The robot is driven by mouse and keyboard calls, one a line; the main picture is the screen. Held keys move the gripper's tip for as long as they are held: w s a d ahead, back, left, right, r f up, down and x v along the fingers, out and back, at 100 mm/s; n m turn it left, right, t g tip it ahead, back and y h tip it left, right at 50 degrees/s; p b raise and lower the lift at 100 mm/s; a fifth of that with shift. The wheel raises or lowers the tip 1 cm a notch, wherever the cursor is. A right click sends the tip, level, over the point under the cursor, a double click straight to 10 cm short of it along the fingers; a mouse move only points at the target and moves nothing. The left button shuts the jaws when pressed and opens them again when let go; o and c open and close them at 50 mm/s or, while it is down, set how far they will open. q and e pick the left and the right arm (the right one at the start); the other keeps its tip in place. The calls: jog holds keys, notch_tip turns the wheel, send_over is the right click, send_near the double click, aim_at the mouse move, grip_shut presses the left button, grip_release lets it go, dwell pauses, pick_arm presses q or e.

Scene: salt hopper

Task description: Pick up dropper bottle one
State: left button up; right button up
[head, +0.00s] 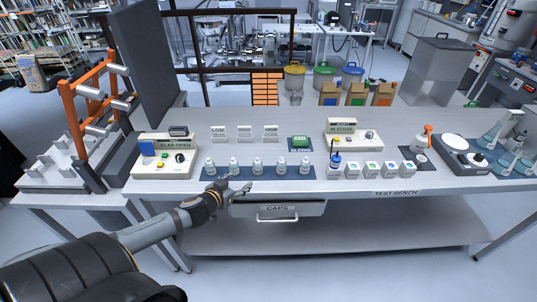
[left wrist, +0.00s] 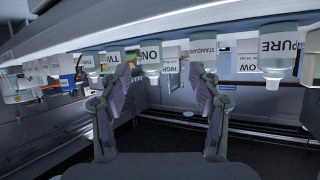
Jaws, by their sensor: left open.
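Several small white dropper bottles stand in a row on a dark blue mat (head: 220,171) at the bench's front. The middle one, dropper bottle one (head: 257,166), stands upright. In the left wrist view, which is upside down, dropper bottle one (left wrist: 150,57) carries a label that seems to read ONE and shows between my fingers, farther out. My left gripper (head: 240,184) is open and empty at the bench's front edge, just before the row; its two fingers also show in the left wrist view (left wrist: 162,85). A gap seems to separate them from the bottle. My right gripper is out of view.
Bottles labelled STANDARD (left wrist: 203,50) and PURE (left wrist: 278,50) stand beside bottle one. A blue-topped dropper (head: 336,161) and several white boxes (head: 371,169) stand right. The CAPS drawer (head: 277,209) is below the front edge. A control box (head: 165,160) stands left.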

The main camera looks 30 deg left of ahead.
aim_at(255, 167)
pick_arm(q)
jog(key=w+r+h, duration=0.1)
jog(key=r, duration=0.1)
jog(key=shift+w+d+r+m+h, duration=0.35)
jog(key=shift+d+r+m+h, duration=0.05)
jog(key=shift+w, duration=0.15)
jog(key=shift+w+f+t, duration=0.2)
jog(key=shift+f+t, duration=0.05)
jog(key=shift+t, duration=0.05)
jog(key=b+x, duration=0.2)
jog(key=b, duration=0.1)
jog(key=b+x, duration=0.2)
jog(key=b, duration=0.1)
jog(key=shift+s+f+b, duration=0.15)
jog(key=shift+f+b, duration=0.05)
jog(key=shift+b, duration=0.1)
jog(key=shift+w+f+b, duration=0.1)
jog(key=shift+w+b, duration=0.25)
jog(key=shift+w, duration=0.2)
jog(key=b+x, duration=0.3)
jog(key=x, duration=0.1)
jog(key=shift+w+a+f, duration=0.1)
jog(key=shift+a+f, duration=0.05)
jog(key=shift+a, duration=0.15)
jog(key=shift+w+d+f, duration=0.1)
jog(key=shift+w+f, duration=0.05)
jog(key=shift+w, duration=0.25)
